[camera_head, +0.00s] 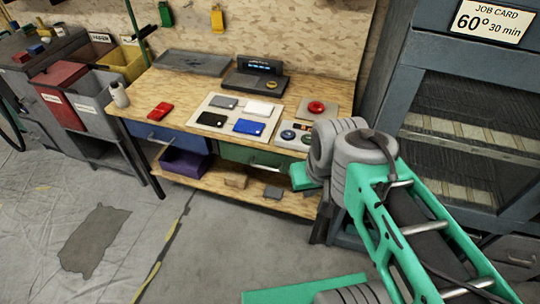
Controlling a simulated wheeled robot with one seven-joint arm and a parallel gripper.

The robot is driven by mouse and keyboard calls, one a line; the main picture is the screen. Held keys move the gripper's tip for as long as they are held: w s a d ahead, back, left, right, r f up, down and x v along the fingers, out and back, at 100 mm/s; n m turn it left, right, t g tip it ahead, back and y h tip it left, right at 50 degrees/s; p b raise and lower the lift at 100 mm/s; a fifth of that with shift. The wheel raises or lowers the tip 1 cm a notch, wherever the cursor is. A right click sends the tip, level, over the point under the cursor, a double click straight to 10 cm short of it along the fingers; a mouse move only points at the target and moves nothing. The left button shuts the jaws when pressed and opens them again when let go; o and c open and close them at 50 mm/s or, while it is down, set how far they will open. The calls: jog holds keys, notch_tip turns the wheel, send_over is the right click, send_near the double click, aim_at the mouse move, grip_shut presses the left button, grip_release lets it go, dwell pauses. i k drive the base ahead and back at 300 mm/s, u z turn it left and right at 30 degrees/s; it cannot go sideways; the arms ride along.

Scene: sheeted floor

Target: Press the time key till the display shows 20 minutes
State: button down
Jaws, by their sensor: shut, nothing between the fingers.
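A dark device with a small lit blue display (262,65) stands at the back of the wooden bench; its characters are too small to read. A round yellowish knob or key (272,85) sits on its base. A light panel (295,135) with dark round buttons or dials lies at the bench's front right, partly behind my arm. I cannot tell which control is the time key. A job card (489,21) on the grey oven-like cabinet (400,125) reads 60° 30 min. My green and grey arm comes in from the lower right; my gripper's fingers do not show.
Bins (57,90) stand at left. The floor (205,250) in front is open.

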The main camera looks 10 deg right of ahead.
aim_at(288, 134)
jog(key=u, duration=0.4)
jog(key=k, duration=0.9)
jog(key=u, duration=0.8)
jog(key=i, duration=0.75)
jog(key=u, duration=0.4)
jog(key=i, duration=0.9)
jog(key=z, duration=1)
jog(key=i, duration=0.8)
jog(key=z, duration=0.9)
